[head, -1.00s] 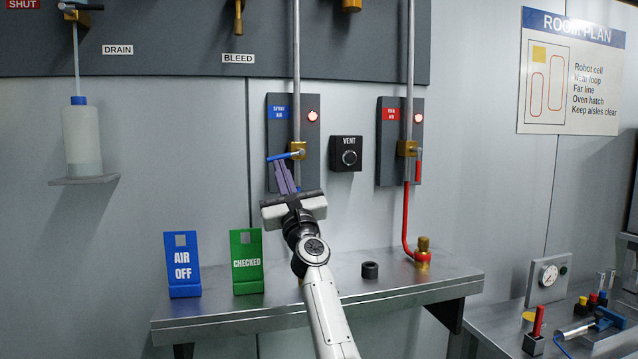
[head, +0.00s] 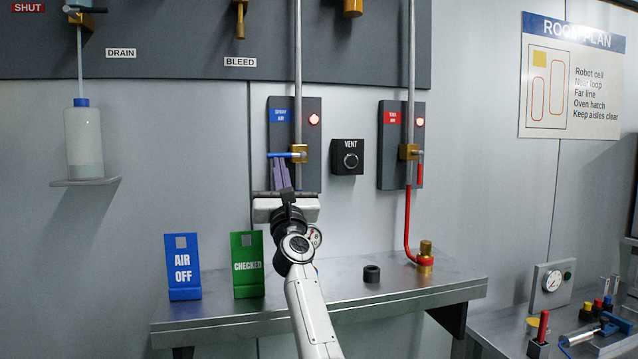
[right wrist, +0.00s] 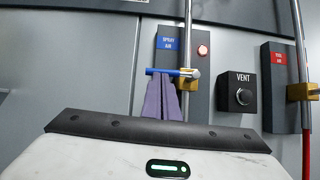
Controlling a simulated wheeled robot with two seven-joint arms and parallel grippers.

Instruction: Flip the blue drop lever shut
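The blue drop lever (head: 279,155) sits on a brass valve (head: 299,153) on the panel labelled SPRAY AIR. It points left from the valve and lies about level, across the pipe. My right gripper (head: 280,163) is just below the lever. Its purple fingers point up, close together with nothing between them. In the right wrist view the blue lever (right wrist: 168,71) crosses just over the fingertips (right wrist: 160,80). The tips are at or very near its underside; I cannot tell whether they touch. My left gripper is not in view.
A second panel (head: 397,120) to the right has a red lever (head: 420,175) hanging down. A VENT knob box (head: 347,157) sits between the panels. A steel shelf (head: 330,291) below bears a blue AIR OFF sign (head: 183,272), a green CHECKED sign (head: 248,270) and a black ring (head: 371,273).

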